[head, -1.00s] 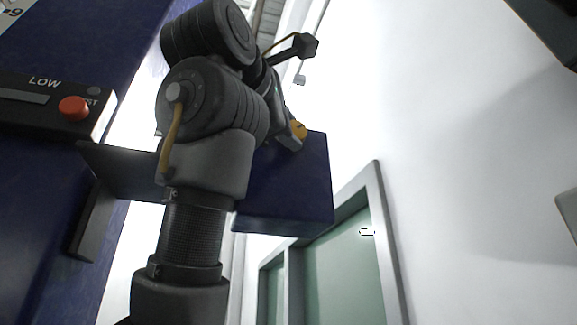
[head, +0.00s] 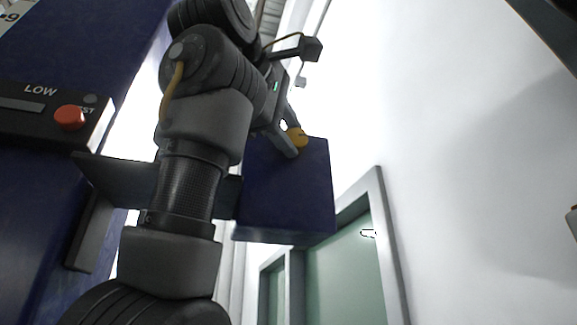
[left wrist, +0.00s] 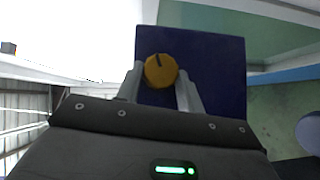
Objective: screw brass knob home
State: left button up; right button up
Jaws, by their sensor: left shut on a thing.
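The brass knob (head: 297,137) is a round yellow-gold disc on the dark blue box (head: 288,190). In the left wrist view the knob (left wrist: 161,70) carries a dark mark near the top of its face. My left gripper (left wrist: 160,84) has one finger on each side of the knob and is shut on it. In the head view the left gripper (head: 291,139) reaches the knob from the upper left, and its fingers partly cover it. How deep the knob sits is hidden. My right gripper is not in view.
A box marked LOW with a red button (head: 70,117) is on the blue column (head: 100,50) at left. A dark bracket (head: 120,180) runs toward the blue box. A green-paned door (head: 345,270) stands below right. The white wall at right is clear.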

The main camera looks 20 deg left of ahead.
pick_arm(q)
jog(key=shift+f, duration=0.1)
jog(key=o, duration=1)
jog(key=shift+d, duration=0.1)
jog(key=shift+s, duration=0.25)
jog(key=shift+s+a+r+b, duration=0.25)
jog(key=shift+s+b, duration=0.35)
jog(key=shift+s, duration=1.05)
jog(key=shift+s+a+r+b, duration=0.1)
jog(key=shift+s+a+b, duration=0.4)
jog(key=shift+s, duration=1.15)
jog(key=shift+s+a+r+b, duration=0.15)
jog(key=shift+s+b, duration=0.6)
jog(key=shift+s, duration=0.9)
